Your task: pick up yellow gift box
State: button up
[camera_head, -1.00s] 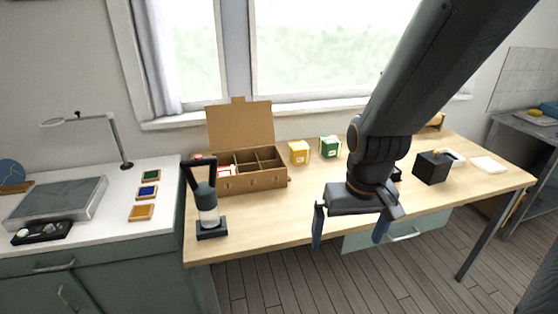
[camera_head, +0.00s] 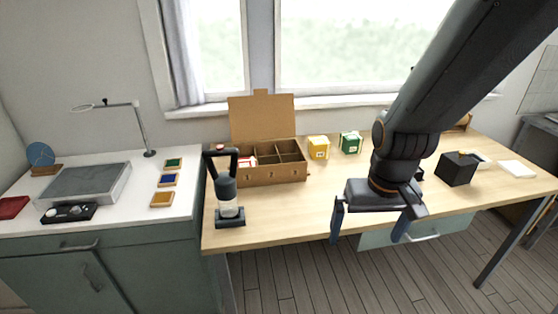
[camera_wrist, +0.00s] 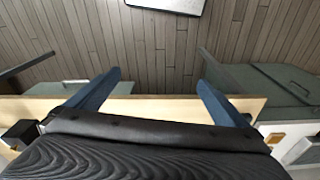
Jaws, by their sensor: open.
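The yellow gift box (camera_head: 318,148) stands on the wooden table, just right of the open cardboard box and left of a green gift box (camera_head: 350,142). My gripper (camera_head: 368,230) is open and empty at the table's front edge, nearer to the camera than the yellow box and to its right. In the wrist view the two blue fingers (camera_wrist: 160,84) are spread with nothing between them. That view looks down over the table edge to the floor, and the yellow box is not in it.
The compartmented cardboard box (camera_head: 272,176) with raised lid stands left of the yellow box. A black-handled lamp-like device (camera_head: 229,195) stands at the table's front left. A black cube (camera_head: 456,169) is at right. The table (camera_head: 300,215) is clear in front of the yellow box.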

aim_at(319, 148)
jog(key=z, duration=1.25)
jog(key=i, duration=1.05)
jog(key=u, duration=2.45)
jog(key=i, duration=0.5)
jog(key=z, duration=0.05)
